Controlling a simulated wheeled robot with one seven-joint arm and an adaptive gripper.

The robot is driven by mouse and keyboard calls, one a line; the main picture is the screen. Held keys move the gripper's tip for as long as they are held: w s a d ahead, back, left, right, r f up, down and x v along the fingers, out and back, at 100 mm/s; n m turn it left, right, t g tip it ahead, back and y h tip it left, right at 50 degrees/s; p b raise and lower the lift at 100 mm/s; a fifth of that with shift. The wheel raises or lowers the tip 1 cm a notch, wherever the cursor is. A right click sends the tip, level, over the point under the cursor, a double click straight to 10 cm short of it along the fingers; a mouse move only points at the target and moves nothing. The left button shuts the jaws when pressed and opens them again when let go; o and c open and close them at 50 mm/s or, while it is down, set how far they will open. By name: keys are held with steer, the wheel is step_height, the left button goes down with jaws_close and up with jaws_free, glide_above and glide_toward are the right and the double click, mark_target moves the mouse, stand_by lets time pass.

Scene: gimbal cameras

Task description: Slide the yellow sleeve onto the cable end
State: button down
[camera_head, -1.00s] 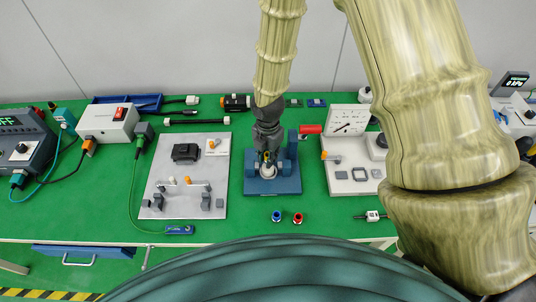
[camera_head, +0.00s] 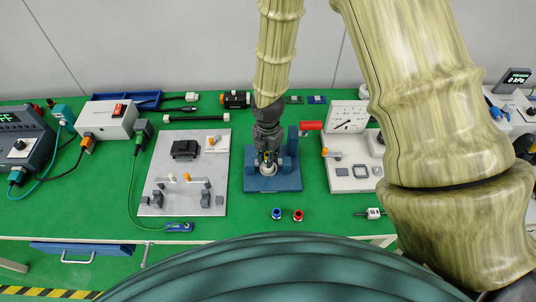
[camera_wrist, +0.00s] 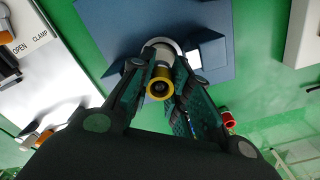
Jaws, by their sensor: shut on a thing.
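My gripper (camera_head: 268,159) points down over the blue fixture (camera_head: 287,182) at the middle of the bench. A pale grey cylinder and a white ring (camera_wrist: 163,43) lie just beyond the sleeve, at the blue fixture. Whether the sleeve touches them cannot be told. In the head view the fingers mostly hide the sleeve. I cannot tell for sure which part is the cable end.
A grey plate (camera_head: 160,199) with clamps and an orange knob stands left of the fixture. A white panel (camera_head: 349,183) with a gauge (camera_head: 347,116) stands right. A red cylinder (camera_head: 310,126) is close beside the fixture. Blue (camera_head: 277,214) and red (camera_head: 298,215) fittings lie in front.

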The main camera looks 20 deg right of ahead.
steer(key=shift+f+b, duration=0.3)
steer(key=shift+f, duration=0.5)
steer(key=c, duration=1.3)
jaws_free()
steer(key=shift+o, duration=0.2)
steer(key=shift+r, duration=0.1)
step_height(320, 180, up, 12)
